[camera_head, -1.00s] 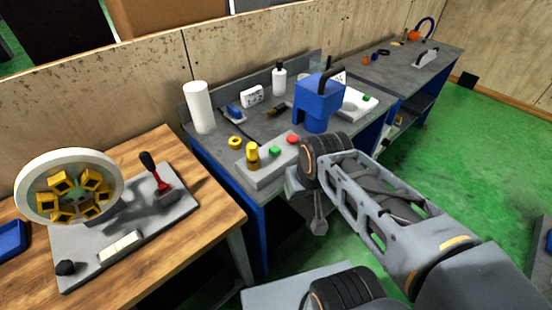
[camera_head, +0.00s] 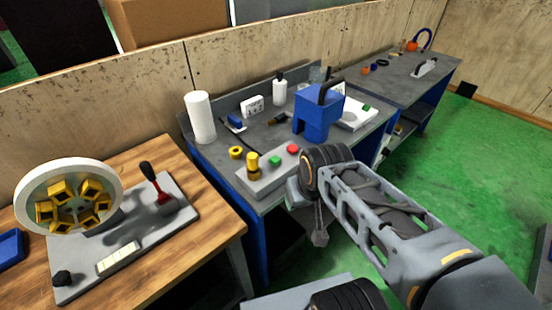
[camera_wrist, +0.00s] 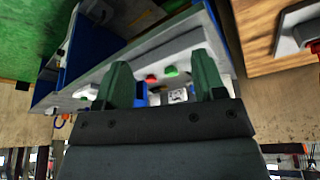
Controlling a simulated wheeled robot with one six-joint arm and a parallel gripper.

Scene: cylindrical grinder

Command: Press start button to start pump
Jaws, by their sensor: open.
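A light grey control box (camera_head: 262,183) lies along the front edge of the grey workbench in the head view. On it are a yellow knob (camera_head: 252,164), a green button (camera_head: 275,160) and a red button (camera_head: 292,149). My gripper (camera_head: 319,236) hangs at the bench's front edge, right of and below the box, partly hidden by my arm. In the wrist view my gripper (camera_wrist: 162,78) is open with nothing between its two green fingers. The green button (camera_wrist: 170,71) and red button (camera_wrist: 151,78) show between the fingers, apart from them.
A blue device (camera_head: 318,118) stands behind the buttons on the grey workbench (camera_head: 205,160). A white cylinder (camera_head: 200,117) and yellow ring (camera_head: 236,152) are on its left. A wooden table (camera_head: 205,240) with a wheel (camera_head: 68,195) is at left. Green floor is free at right.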

